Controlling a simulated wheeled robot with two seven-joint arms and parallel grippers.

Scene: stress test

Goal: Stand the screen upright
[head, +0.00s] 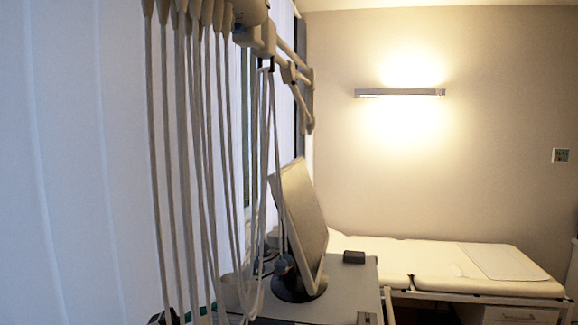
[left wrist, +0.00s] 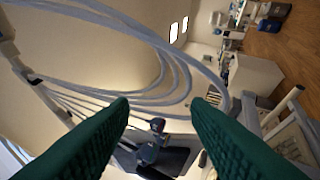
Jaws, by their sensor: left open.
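The screen (head: 306,212) is a thin flat monitor with a pale frame. In the head view it stands on a round dark foot (head: 300,286) on the grey desk and leans, its top toward the left. Pale cables hang in front of its left edge. My left gripper (left wrist: 160,108) shows in the left wrist view as two green fingers, spread wide and with nothing gripped between them. Beyond the fingertips is a dark, bluish object (left wrist: 152,150); I cannot tell whether it is part of the screen. My right gripper is in neither view.
Several pale cables (head: 185,150) hang from a rail at the upper left, and they also loop across the left wrist view (left wrist: 175,70). A small black box (head: 354,257) lies on the desk (head: 345,285). A white couch (head: 400,255) stands at the right.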

